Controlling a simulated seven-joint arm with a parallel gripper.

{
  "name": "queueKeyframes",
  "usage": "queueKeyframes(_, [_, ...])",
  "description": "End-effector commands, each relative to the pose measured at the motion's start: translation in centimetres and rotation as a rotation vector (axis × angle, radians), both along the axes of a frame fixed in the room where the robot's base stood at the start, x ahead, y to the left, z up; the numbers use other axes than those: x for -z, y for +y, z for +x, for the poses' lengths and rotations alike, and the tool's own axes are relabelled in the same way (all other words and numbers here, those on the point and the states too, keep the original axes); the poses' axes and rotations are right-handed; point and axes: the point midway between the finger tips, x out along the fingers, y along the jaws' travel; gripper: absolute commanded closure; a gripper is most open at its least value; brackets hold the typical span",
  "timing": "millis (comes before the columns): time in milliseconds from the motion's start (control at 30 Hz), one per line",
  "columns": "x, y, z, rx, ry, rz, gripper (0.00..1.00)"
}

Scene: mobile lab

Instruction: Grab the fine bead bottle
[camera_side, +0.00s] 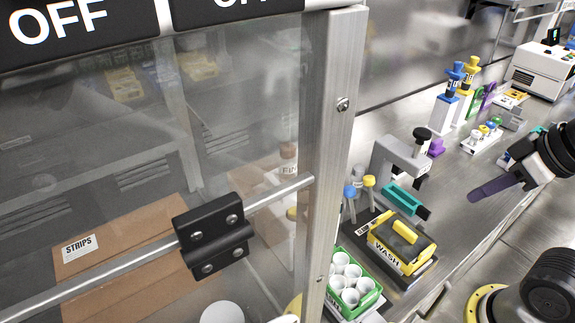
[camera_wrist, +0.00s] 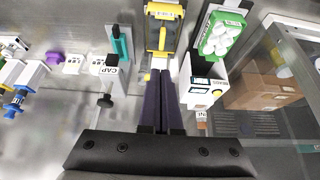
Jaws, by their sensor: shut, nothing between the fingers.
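The fine bead bottle (camera_side: 288,162) stands behind the clear panel in the side view, with a reddish-brown cap and a label reading "FIN". Its lower part is hard to see through the panel. In the wrist view a small label with a brownish top, probably the same bottle (camera_wrist: 202,119), shows right of my fingers, beside a white unit. My gripper (camera_side: 476,195) is at the right of the side view, far from the bottle and above the bench's front edge. Its purple fingers (camera_wrist: 161,74) are together and empty in the wrist view.
A metal-framed clear panel (camera_side: 333,150) stands between the side camera and the bottle. A cardboard box (camera_side: 130,260) is beside the bottle. The yellow WASH container (camera_side: 400,245), green rack of white cups (camera_side: 352,283) and grey CAP stand (camera_side: 400,158) crowd the bench.

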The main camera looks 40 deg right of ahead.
Motion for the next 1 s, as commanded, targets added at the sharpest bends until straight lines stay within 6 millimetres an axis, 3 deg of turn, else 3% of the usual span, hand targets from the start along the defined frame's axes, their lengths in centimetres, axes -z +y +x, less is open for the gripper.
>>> queueKeyframes(267, [0.00, 0.00, 0.00, 0.000, 0.000, 0.000, 0.98])
queueKeyframes(667, [0.00, 0.00, 0.00, 0.000, 0.000, 0.000, 0.26])
queueKeyframes(1000, [-0.15, 0.00, 0.25, 0.006, -0.013, 0.003, 0.24])
